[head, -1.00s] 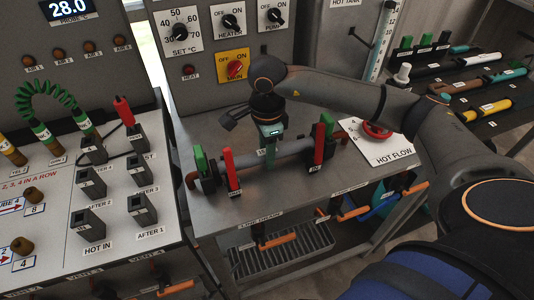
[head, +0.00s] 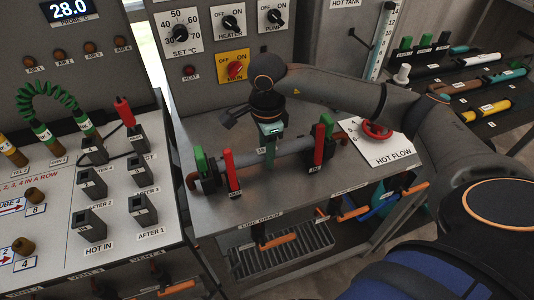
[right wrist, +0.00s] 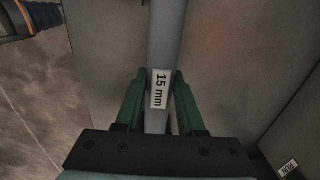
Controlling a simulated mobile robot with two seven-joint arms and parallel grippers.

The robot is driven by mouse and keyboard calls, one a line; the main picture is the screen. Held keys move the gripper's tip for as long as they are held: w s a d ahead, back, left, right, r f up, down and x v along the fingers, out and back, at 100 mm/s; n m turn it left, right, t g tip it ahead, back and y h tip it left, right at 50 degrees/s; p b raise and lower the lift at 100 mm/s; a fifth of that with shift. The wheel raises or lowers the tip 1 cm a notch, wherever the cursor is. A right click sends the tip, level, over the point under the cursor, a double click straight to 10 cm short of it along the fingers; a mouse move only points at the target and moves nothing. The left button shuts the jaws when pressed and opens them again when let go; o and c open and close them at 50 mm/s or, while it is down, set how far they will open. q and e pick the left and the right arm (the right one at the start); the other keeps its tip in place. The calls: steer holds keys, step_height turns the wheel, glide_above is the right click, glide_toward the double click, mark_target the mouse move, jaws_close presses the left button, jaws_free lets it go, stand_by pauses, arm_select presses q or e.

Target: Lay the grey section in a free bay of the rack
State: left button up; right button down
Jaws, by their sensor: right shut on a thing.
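The grey section (head: 285,150) lies across the bench between two end fittings, one by the left red lever (head: 231,171) and one by the right red lever (head: 319,151). My right gripper (head: 269,138) is above its middle, shut on it. In the right wrist view, the green fingers close on both sides of the grey section (right wrist: 166,40) at its "15 mm" label. The rack (head: 503,138) is on the dark shelf at the right, holding several coloured sections; which bays are free is hard to tell. My left gripper is out of view.
Green levers (head: 201,162) stand beside the red ones. The hot flow plate with a red valve wheel (head: 376,131) is right of the section. A sloping panel with several grey sockets (head: 142,208) is at the left. My right arm spans the space between bench and rack.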

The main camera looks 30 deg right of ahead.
step_height(320, 180, up, 8)
steer(key=p, duration=0.5)
steer(key=shift+r, duration=0.2)
